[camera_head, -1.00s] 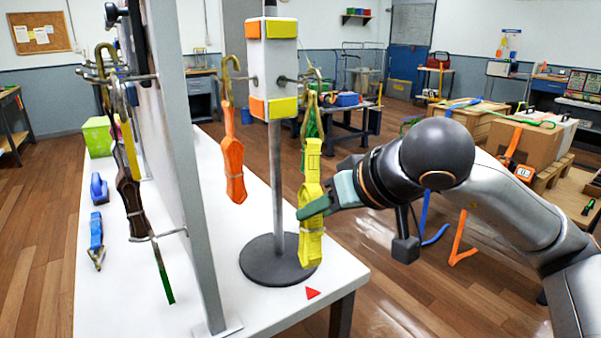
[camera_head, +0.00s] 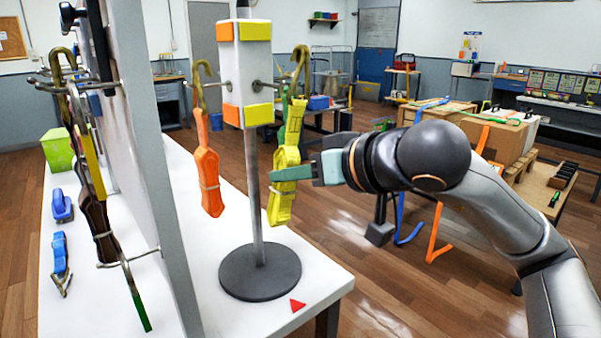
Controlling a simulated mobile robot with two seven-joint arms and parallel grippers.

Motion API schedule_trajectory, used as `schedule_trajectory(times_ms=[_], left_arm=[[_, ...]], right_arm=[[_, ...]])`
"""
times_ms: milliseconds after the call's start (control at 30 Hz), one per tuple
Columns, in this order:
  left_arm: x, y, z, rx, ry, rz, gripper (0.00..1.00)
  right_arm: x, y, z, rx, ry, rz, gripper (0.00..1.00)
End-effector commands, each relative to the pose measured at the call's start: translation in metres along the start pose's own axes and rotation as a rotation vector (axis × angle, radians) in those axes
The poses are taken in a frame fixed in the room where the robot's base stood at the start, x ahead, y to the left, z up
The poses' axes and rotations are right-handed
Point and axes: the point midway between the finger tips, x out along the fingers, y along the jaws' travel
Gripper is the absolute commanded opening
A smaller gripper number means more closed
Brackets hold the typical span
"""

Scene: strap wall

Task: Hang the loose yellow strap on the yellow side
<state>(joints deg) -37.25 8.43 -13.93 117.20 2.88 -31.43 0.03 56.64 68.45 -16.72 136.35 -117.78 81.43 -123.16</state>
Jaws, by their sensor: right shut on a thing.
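The yellow strap (camera_head: 281,196) hangs upright in my right gripper (camera_head: 291,173), which is shut across its bundle from the right. Its metal hook (camera_head: 301,62) is above the bundle, close to the peg on the yellow side of the white post head (camera_head: 243,62). I cannot tell whether the hook touches or sits over that peg. The yellow side has yellow patches (camera_head: 259,113), the other visible side orange ones. An orange strap (camera_head: 208,182) hangs by its hook on the orange side. Green webbing shows around the yellow strap's top; whose it is, I cannot tell. My left gripper is out of view.
The post stands on a round dark base (camera_head: 260,273) on a white table (camera_head: 210,315). A grey upright panel (camera_head: 150,130) to the left carries pegs with dark straps (camera_head: 97,215). Blue items and a green box (camera_head: 57,150) lie beyond it. A red triangle (camera_head: 297,305) marks the table's front.

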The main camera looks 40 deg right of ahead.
Motion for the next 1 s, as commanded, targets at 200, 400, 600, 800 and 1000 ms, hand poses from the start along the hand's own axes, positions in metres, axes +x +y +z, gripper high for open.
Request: schedule_trajectory(times_ms=[200,400,600,800,1000], left_arm=[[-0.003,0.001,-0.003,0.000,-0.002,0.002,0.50],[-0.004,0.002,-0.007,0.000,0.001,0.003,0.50],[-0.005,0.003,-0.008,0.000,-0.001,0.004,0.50],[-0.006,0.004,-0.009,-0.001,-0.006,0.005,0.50],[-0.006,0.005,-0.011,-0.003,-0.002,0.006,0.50]], right_arm=[[0.012,0.000,-0.005,0.002,0.000,-0.002,0.00],[0.024,0.000,-0.009,0.002,0.000,-0.001,0.00],[0.035,0.000,-0.012,0.001,-0.002,-0.001,0.00],[0.047,0.000,-0.017,0.003,-0.001,-0.002,0.00],[0.059,0.001,-0.018,0.001,-0.001,0.000,0.00]])
